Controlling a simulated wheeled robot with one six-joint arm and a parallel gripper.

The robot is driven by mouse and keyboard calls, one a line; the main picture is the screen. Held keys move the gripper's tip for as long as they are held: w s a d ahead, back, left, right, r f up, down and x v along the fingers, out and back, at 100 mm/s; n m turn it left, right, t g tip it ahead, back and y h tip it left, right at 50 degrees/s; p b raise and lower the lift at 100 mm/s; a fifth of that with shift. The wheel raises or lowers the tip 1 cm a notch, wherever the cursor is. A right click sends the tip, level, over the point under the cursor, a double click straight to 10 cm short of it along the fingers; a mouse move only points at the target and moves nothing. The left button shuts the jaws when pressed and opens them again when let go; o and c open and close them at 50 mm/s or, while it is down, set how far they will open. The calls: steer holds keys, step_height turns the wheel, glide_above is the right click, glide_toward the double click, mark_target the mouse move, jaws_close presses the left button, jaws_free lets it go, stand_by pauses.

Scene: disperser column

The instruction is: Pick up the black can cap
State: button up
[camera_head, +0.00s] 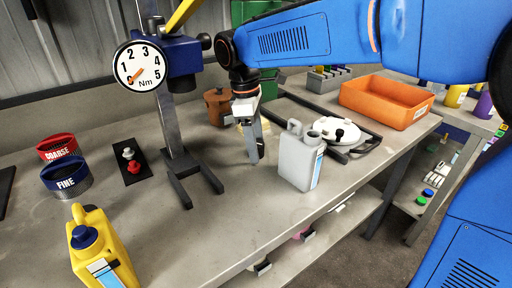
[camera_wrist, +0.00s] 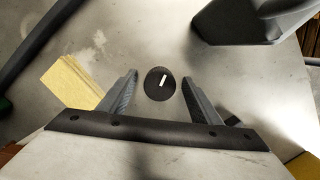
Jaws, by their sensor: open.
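The black can cap (camera_wrist: 160,84) is a small dark disc with a white mark, lying on the grey workbench in the wrist view. My gripper (camera_wrist: 163,80) is open, with one finger to the left of the cap and one to the right. Neither finger appears to touch it. In the head view my gripper (camera_head: 257,153) points down over the bench, and I cannot make out the cap there.
A yellow block (camera_wrist: 72,82) lies left of my gripper. A brown pot (camera_head: 216,106) stands behind it, and a white round lid (camera_head: 334,130) and orange tray (camera_head: 385,101) lie to the right. A dial stand (camera_head: 178,140) and yellow can (camera_head: 100,250) are left. The front middle bench is clear.

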steer(key=c, duration=1.1)
step_height(320, 180, up, 10)
